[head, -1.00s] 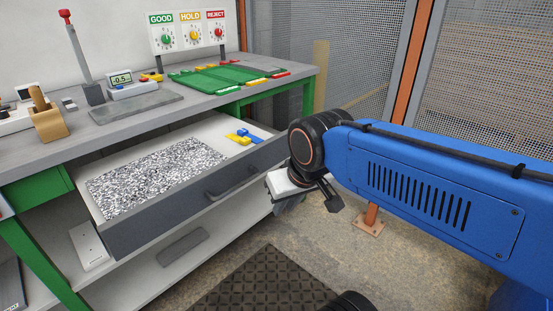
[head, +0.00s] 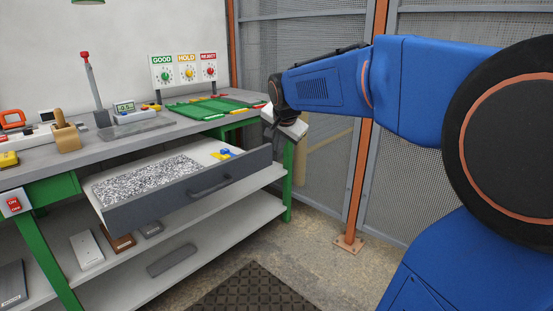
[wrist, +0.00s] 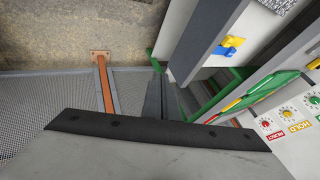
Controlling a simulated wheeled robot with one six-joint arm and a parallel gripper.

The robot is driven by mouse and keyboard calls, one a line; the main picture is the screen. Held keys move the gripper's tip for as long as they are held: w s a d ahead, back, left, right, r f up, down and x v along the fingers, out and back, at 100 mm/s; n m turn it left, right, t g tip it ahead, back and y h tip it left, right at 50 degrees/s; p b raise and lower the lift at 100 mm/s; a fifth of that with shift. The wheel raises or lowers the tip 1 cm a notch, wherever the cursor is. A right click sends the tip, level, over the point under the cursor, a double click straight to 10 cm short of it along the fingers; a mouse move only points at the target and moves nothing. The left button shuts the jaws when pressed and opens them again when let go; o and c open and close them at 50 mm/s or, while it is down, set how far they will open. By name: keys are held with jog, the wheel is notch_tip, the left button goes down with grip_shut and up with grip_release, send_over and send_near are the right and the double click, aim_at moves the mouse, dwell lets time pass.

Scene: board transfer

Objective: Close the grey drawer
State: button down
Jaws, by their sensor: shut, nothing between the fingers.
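The grey drawer (head: 165,205) stands pulled out from under the workbench, its dark front and bar handle (head: 210,188) facing me. A speckled sheet (head: 145,178) and small yellow and blue pieces (head: 224,153) lie inside it. In the wrist view the drawer front (wrist: 203,42) runs along the upper middle, with the yellow and blue pieces (wrist: 229,46) beside it. My gripper (head: 269,138) is shut and empty. In the head view it appears just above the drawer's right end; I see no clear contact. Its fingers are small and partly hidden there.
The bench top (head: 33,160) carries a wooden block, a lever, a gauge and a green board (head: 215,108). A lower shelf (head: 225,220) holds several flat plates. A green leg (head: 288,180) and an orange post (head: 360,180) stand at right. The floor in front is open.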

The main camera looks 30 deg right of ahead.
jog(key=shift+w+d+f, duration=0.15)
jog(key=shift+w+f, duration=1.15)
jog(key=shift+w, duration=0.25)
jog(key=shift+w+d+f, duration=0.1)
jog(key=shift+w+f, duration=1.25)
jog(key=shift+w, duration=0.25)
jog(key=shift+w+d+f, duration=0.15)
jog(key=shift+w+f, duration=1.15)
jog(key=shift+w, duration=0.25)
jog(key=shift+w, duration=0.1)
send_near(217, 146)
jog(key=w+f, duration=0.1)
jog(key=w+d+f, duration=0.1)
jog(key=w, duration=0.1)
jog(key=w+d+f, duration=0.1)
jog(key=w, duration=0.1)
jog(key=shift+w+a+r, duration=0.1)
jog(key=shift+w, duration=0.45)
jog(key=shift+r, duration=0.1)
